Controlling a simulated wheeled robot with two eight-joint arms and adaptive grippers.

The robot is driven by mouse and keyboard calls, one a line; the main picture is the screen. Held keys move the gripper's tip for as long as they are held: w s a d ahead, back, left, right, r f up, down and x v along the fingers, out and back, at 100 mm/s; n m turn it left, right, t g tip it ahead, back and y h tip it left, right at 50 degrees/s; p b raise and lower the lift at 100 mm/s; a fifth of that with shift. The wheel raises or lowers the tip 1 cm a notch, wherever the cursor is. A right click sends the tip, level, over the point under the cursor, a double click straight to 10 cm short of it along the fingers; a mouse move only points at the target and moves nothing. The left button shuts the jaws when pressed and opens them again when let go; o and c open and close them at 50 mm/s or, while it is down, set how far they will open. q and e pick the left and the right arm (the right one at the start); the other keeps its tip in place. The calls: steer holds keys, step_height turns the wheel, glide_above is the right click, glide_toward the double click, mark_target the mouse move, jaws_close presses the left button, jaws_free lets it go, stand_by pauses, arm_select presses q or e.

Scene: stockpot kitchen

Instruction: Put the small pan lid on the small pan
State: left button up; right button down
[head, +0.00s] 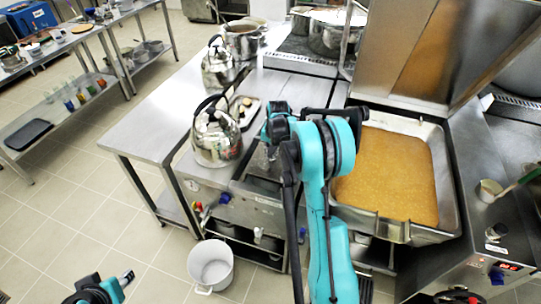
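I cannot make out the small pan or its lid with certainty. A teal and black arm of mine, apparently the right, reaches up through the middle of the head view. Its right gripper (268,152) is near the counter edge, right of the front kettle. The arm's wrist hides much of the gripper, and I cannot tell whether it holds anything. Part of my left arm, apparently with the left gripper (118,284), shows at the bottom left edge over the floor. Its finger state is unclear.
Two steel kettles (217,138) stand on the counter beside a small tray (244,111). Pots (241,42) stand behind. A large open pan (448,203) with orange-brown contents is on the right. A white pot (210,265) sits on the floor. Open floor lies left.

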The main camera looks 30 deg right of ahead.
steer(key=shift+f+b, duration=0.4)
stand_by(0.5)
steer(key=c, duration=1.6)
jaws_free()
steer(key=shift+o, duration=0.2)
steer(key=shift+r, duration=0.15)
step_height(320, 180, up, 12)
steer(key=s, duration=0.2)
steer(key=s+a+r+n+t+b, duration=0.15)
steer(key=s+a+r+n, duration=0.35)
steer(key=s+a, duration=0.65)
steer(key=s+a+f+n+t, duration=0.2)
steer(key=s+a, duration=0.3)
steer(key=s, duration=0.2)
steer(key=s+a+f+n+t+b, duration=0.1)
steer(key=s+a+f+n, duration=0.2)
steer(key=s+a, duration=0.2)
steer(key=s, duration=0.3)
steer(key=shift+t, duration=0.35)
